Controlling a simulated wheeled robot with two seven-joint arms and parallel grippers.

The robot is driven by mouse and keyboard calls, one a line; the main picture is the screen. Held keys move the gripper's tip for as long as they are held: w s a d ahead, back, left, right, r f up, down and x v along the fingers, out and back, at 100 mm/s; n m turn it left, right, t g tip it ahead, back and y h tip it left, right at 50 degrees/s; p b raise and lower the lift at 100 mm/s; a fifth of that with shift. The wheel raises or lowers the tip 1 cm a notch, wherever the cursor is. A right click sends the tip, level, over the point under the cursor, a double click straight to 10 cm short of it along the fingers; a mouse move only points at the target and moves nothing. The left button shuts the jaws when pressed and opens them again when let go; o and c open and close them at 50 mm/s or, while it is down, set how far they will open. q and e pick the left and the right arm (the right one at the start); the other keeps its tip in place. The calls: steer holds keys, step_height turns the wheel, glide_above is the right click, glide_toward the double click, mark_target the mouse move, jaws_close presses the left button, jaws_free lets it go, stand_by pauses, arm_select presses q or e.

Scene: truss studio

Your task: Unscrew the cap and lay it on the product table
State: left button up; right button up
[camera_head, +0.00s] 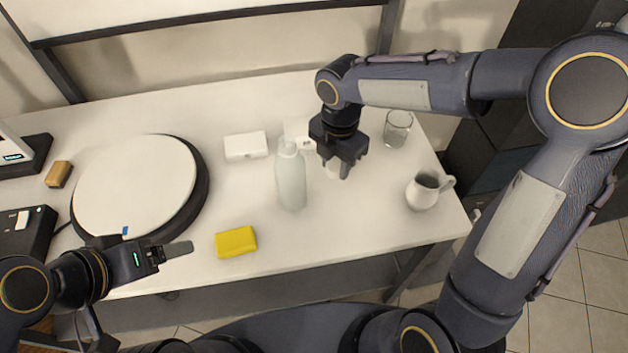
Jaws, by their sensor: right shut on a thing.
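A pale green bottle (291,181) stands upright on the white product table (350,230), near its middle. My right gripper (337,170) is just right of the bottle, pointing down and apart from it. It is shut on a small whitish thing, which looks like the cap (333,168); the fingers hide most of it. I cannot tell whether it touches the table. My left gripper (178,250) is empty at the front left edge of the table; its fingers show edge-on, so their opening is unclear.
A white round turntable (135,187) fills the left of the table. A yellow block (236,242) lies at the front, and a white box (246,145) behind. A glass (397,129) and a mug (423,190) stand at the right. Another white box is partly hidden behind the bottle.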

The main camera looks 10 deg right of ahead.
mark_target(331, 198)
steer(key=shift+s+a+n, duration=0.1)
steer(key=shift+n, duration=0.3)
steer(key=shift+f, duration=0.35)
step_height(331, 198, down, 9)
steer(key=shift+f+b, duration=0.1)
steer(key=shift+b, duration=0.4)
steer(key=shift+f, duration=0.1)
steer(key=o, duration=1.1)
steer(key=shift+f, duration=0.1)
